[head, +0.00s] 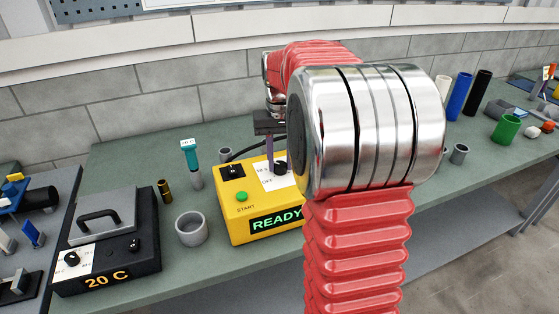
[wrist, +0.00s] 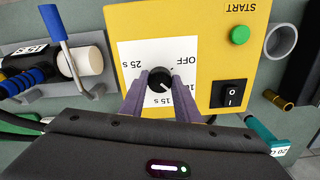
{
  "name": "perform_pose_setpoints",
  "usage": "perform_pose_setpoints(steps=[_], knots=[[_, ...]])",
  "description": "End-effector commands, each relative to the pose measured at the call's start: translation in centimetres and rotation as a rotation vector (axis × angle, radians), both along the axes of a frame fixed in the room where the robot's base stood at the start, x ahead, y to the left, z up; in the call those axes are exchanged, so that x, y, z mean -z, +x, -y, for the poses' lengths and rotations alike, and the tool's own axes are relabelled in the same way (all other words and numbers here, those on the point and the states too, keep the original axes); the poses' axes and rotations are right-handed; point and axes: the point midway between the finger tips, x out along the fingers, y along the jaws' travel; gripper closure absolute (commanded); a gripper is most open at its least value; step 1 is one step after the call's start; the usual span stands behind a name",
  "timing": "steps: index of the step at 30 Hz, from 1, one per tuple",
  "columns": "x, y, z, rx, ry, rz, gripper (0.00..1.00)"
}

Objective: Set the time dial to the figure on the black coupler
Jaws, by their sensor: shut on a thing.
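The time dial is a round black knob (wrist: 159,81) on a white plate of the yellow box (wrist: 215,45); it also shows in the head view (head: 281,169). The plate reads OFF, 15 s and 25 s, upside down in the wrist view; my fingers may hide another label. My gripper (wrist: 160,79) is shut on the knob, one purple finger on each side. A black upright cylinder (head: 477,93) stands at the back right in the head view; I see no figure on it and cannot tell whether it is the coupler.
The box shows READY, a green START button (head: 242,197) and a black switch (head: 232,171). A grey cup (head: 192,230), a teal-topped tool (head: 190,160) and a heater showing 20 C (head: 105,281) stand left. A blue-handled clamp (wrist: 61,45) lies close beside the box.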

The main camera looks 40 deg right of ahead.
Motion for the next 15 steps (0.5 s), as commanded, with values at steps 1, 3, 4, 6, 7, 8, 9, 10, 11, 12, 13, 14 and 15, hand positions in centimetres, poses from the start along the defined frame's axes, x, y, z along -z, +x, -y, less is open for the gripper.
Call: perform_pose_setpoints(steps=[1,3,4,6,7,8,9,10,11,12,13,14,15], knots=[[-0.15,0.14,-0.02,0.042,-0.001,0.005,0.93],[-0.15,0.15,-0.02,0.108,-0.002,0.005,0.93],[-0.15,0.15,-0.03,0.137,-0.002,0.005,0.93],[-0.15,0.16,-0.05,0.203,-0.001,0.005,0.93],[-0.15,0.17,-0.05,0.231,-0.001,0.005,0.93],[-0.15,0.18,-0.06,0.260,-0.001,0.005,0.93],[-0.16,0.18,-0.06,0.298,-0.001,0.005,0.93],[-0.16,0.18,-0.07,0.326,-0.001,0.005,0.93],[-0.16,0.18,-0.07,0.355,-0.001,0.005,0.93],[-0.16,0.20,-0.08,0.391,0.000,0.006,0.93],[-0.16,0.20,-0.09,0.419,0.000,0.006,0.93],[-0.16,0.21,-0.09,0.446,0.000,0.006,0.93],[-0.16,0.21,-0.09,0.481,0.000,0.006,0.93]])
